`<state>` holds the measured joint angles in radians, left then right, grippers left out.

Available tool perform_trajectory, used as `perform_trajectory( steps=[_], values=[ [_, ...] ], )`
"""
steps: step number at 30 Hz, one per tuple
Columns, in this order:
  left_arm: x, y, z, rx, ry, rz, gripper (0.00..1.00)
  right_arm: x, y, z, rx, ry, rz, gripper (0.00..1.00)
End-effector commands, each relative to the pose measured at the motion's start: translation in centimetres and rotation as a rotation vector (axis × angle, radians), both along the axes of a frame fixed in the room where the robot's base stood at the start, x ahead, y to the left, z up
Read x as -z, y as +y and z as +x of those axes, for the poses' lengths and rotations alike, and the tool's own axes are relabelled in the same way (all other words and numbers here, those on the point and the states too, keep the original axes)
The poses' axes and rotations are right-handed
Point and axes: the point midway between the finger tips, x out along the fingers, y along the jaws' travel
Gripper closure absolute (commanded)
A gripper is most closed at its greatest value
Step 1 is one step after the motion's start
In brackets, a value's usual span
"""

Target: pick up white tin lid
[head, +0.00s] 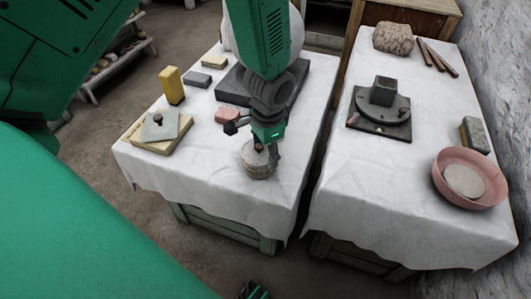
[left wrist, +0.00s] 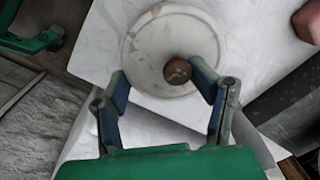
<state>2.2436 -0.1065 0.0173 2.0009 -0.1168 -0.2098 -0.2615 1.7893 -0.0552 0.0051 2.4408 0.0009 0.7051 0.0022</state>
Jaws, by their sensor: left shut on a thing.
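The white tin lid (left wrist: 150,45) is a round, pale disc with a brown knob (left wrist: 177,71). In the head view the lid (head: 253,153) sits at the top of a short round tin (head: 258,171) near the front edge of the left table. My left gripper (head: 258,147) is right above it, pointing down and shut on the lid. In the left wrist view the fingers of my left gripper (left wrist: 160,74) stand apart on either side, the knob close to the right fingertip. The finger contact is hard to see. A small dark and green part at the head view's bottom edge may be my right gripper (head: 253,291).
The right table holds a turntable (head: 383,103) and a pink bowl (head: 480,200). A narrow gap separates the tables.

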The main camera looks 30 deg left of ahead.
Motion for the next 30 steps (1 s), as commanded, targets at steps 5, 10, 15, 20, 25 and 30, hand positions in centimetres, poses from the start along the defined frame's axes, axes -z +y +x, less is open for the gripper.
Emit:
perform_trajectory(
  steps=[5,10,15,20,25,30],
  values=[
    [0.4,-0.4,-0.4,0.005,0.011,-0.007,0.61,0.1,0.0,0.0,0.001,0.000,-0.001,0.57],
    [0.4,-0.3,-0.4,0.005,0.009,-0.011,0.62,0.1,0.0,0.0,0.001,0.000,-0.001,0.57],
    [0.4,-0.3,-0.3,0.005,0.009,-0.010,0.64,0.1,0.0,0.0,0.001,0.000,0.000,0.57],
    [-0.3,-0.2,-0.3,0.004,0.008,-0.007,0.68,-0.3,0.0,0.0,0.001,0.000,0.000,0.57],
    [-3.7,-0.2,-0.2,0.003,0.002,-0.007,0.78,-1.6,0.0,0.0,0.001,0.000,0.000,0.57],
    [-7.2,-0.2,-0.2,0.003,0.001,-0.007,0.78,-3.0,0.0,0.0,0.001,0.000,0.000,0.57]
  ],
)
